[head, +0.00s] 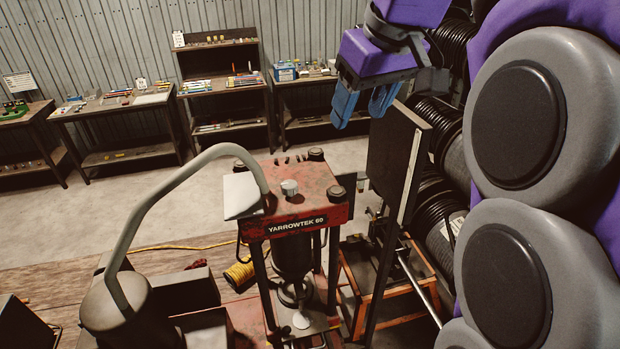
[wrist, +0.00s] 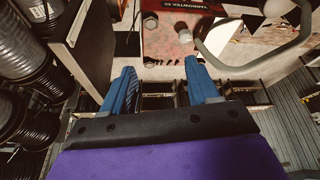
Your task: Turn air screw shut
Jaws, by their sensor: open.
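The red crimper head marked "YARROWTEK 60" (head: 318,205) stands in the middle of the head view. A small grey round cap (head: 289,187) sits on its top plate; this may be the air screw, but I cannot be sure. The cap also shows in the wrist view (wrist: 184,36), beyond the fingertips. My gripper (head: 358,120) is open and empty, above and to the right of the crimper head. Its two blue fingers are spread apart in the wrist view (wrist: 160,66) and touch nothing.
A grey hose (head: 165,205) arches from a dark cylinder to the crimper top. A dark upright panel (head: 392,160) stands right of the crimper, close to my gripper. Black hose coils (head: 440,190) are behind it. Workbenches (head: 115,105) line the back wall.

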